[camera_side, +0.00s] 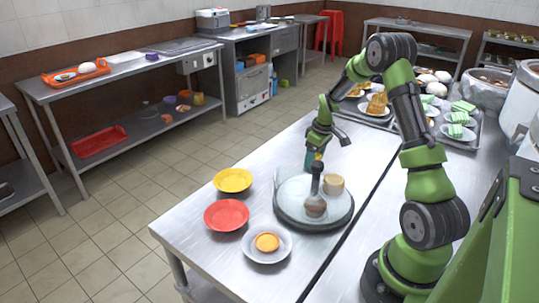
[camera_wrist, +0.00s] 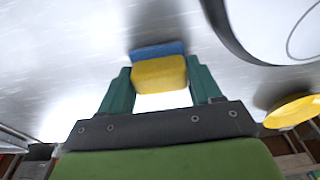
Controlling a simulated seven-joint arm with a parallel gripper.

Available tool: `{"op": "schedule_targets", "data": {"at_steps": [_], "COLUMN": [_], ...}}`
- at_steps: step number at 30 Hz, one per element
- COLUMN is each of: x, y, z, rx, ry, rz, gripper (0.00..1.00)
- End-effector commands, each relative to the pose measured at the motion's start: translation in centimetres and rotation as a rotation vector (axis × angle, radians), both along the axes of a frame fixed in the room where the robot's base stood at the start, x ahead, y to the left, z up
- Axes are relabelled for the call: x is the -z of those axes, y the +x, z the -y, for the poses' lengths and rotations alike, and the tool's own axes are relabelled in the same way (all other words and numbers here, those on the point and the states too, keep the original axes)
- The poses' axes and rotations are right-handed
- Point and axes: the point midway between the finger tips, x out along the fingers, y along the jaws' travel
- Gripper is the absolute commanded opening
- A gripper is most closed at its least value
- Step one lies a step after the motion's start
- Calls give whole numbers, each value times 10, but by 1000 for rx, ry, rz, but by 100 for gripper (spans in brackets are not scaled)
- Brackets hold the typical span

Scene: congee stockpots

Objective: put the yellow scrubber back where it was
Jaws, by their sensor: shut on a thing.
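The yellow scrubber (camera_wrist: 160,74), a yellow block with a blue layer (camera_wrist: 157,50) along one side, sits between the two teal fingers of my gripper (camera_wrist: 159,82) in the wrist view. My gripper is shut on it. In the side view my gripper (camera_side: 314,153) points down over the steel table, behind the round grey-rimmed tray. Only a small blue and yellow part of the scrubber shows there, largely covered by the gripper. I cannot tell how much gap there is between scrubber and table.
The round tray (camera_side: 290,220) holds a dark-handled utensil (camera_side: 316,190) and a beige cylinder (camera_side: 334,185). A yellow bowl (camera_side: 233,180), a red bowl (camera_side: 227,215) and a white bowl (camera_side: 279,254) with an orange item stand nearby. Plates of food (camera_side: 375,104) fill trays at the far end.

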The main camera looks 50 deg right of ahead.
Motion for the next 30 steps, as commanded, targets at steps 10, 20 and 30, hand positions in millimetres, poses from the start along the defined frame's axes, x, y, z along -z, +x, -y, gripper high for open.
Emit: {"op": "schedule_targets", "data": {"at_steps": [10, 20, 30], "x": [3, 3, -34], "y": [0, 0, -4], "z": [0, 0, 1], "rx": [0, 0, 0], "ry": [1, 0, -4], "rz": [0, 0, 5], "gripper": [71, 89, 89]}}
